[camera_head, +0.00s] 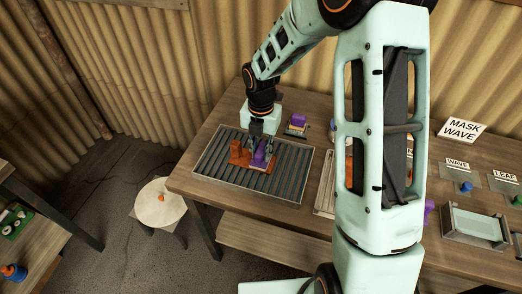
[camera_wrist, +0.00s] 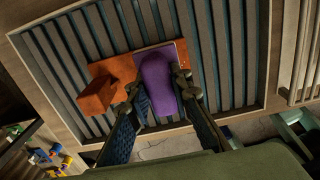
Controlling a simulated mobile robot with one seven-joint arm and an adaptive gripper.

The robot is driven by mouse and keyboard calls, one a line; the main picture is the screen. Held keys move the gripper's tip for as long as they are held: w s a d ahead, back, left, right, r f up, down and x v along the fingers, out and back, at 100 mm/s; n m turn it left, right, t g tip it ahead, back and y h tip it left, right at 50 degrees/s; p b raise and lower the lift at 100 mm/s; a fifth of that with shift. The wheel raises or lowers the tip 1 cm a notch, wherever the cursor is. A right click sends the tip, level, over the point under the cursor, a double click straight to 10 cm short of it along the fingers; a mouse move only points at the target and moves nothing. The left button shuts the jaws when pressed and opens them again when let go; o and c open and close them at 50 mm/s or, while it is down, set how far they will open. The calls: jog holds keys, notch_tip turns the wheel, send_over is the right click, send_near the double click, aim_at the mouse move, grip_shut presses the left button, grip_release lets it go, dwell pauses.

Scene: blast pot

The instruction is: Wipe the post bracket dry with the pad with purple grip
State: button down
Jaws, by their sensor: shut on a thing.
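The pad with purple grip (camera_head: 261,156) is held in my gripper (camera_head: 262,143), whose fingers close on the sides of its purple grip. The purple grip also shows large in the wrist view (camera_wrist: 158,82), between the two fingers. The post bracket (camera_head: 238,153) is orange-brown, with a raised block at its left and a flat plate reaching right. In the wrist view the post bracket (camera_wrist: 104,92) lies on the slatted tray, and the pad is over its plate. Whether the pad's underside touches the plate is hidden.
The slatted tray (camera_head: 295,190) with a pale frame lies at the table's left end. Another purple-topped item (camera_head: 298,120) stands behind it. A sign reading MASK WAVE (camera_head: 464,129), small labels and a pale green open box (camera_head: 474,228) are at right. A round stool (camera_head: 160,203) stands left.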

jog(key=shift+d, duration=0.1)
jog(key=shift+s+d, duration=0.3)
jog(key=shift+d, duration=0.3)
jog(key=shift+a, duration=0.1)
jog(key=shift+w+a, duration=0.2)
jog(key=shift+a, duration=0.3)
jog(key=shift+w+a, duration=0.2)
jog(key=shift+a, duration=0.3)
jog(key=shift+w+a, duration=0.1)
jog(key=shift+a, duration=0.05)
jog(key=shift+a+p, duration=0.15)
jog(key=shift+p, duration=0.15)
jog(key=shift+s+d+p, duration=0.15)
jog(key=shift+s+d, duration=0.05)
jog(key=shift+d, duration=0.35)
jog(key=shift+s+d+p, duration=0.15)
jog(key=shift+s+d, duration=0.05)
jog(key=shift+d, duration=0.35)
